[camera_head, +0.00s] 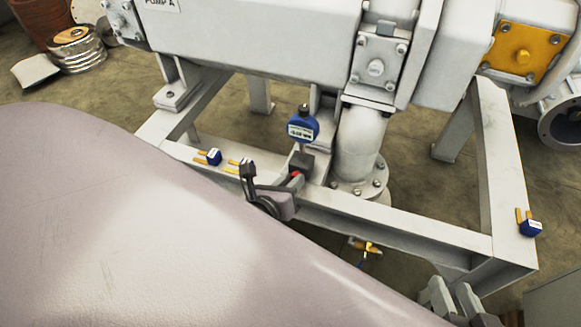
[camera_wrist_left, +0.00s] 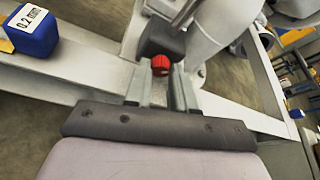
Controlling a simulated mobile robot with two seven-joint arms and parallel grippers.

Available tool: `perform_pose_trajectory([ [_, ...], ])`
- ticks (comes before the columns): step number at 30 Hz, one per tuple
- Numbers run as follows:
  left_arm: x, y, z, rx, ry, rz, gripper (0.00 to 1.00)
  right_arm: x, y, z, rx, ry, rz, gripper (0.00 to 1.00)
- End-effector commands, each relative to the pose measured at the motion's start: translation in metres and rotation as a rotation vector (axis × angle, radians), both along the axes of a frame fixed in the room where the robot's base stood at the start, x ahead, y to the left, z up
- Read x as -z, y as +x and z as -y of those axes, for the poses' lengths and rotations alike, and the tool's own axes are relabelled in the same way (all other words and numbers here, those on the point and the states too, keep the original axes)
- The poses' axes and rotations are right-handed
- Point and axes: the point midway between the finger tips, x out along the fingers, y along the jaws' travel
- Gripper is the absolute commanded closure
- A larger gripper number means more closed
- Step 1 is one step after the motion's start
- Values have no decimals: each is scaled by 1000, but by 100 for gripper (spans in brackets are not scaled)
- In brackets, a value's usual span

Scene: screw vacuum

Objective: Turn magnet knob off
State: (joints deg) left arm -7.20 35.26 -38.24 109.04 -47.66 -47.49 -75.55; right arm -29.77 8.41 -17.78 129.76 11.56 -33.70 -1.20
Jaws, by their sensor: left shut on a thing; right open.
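A small red magnet knob (camera_head: 296,174) sits on the dark block-shaped magnet base (camera_head: 302,162), which stands on the light grey frame rail. A blue dial gauge (camera_head: 303,128) is held above the base on a rod. My left gripper (camera_head: 277,182) is at the knob. In the left wrist view, the red knob (camera_wrist_left: 160,64) sits between the tips of the two fingers of my left gripper (camera_wrist_left: 160,78), which is shut on it. The knob's pointing direction is too small to tell. My right gripper (camera_head: 458,298) is open at the lower right, away from the base.
Blue blocks with yellow prongs lie on the frame (camera_head: 420,228), one (camera_head: 213,157) left of the base and another (camera_head: 531,228) at the right corner. A vertical pipe (camera_head: 360,145) stands close right of the base. The grey pump housing (camera_head: 255,35) overhangs behind.

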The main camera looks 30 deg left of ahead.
Motion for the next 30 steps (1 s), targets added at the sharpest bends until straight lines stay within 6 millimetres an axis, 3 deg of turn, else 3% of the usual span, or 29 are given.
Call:
perform_pose_trajectory([
  [14, 0, 0, 0, -1, -14, 4, 100, 0, 0, 1, 1, -4, 0, 57],
  [15, 0, 0, 0, -1, -14, 4, 66, 0, 0, 1, 1, -4, 0, 57],
  [17, 0, 0, 0, -1, -14, 4, 50, 0, 0, 1, 1, -4, 0, 57],
  [26, -1, -1, 0, -1, -14, 4, 50, 0, 0, 1, 1, -5, -1, 57],
  [30, -5, -11, 1, 0, -14, 1, 50, -5, 0, 3, 4, -20, 5, 57],
])
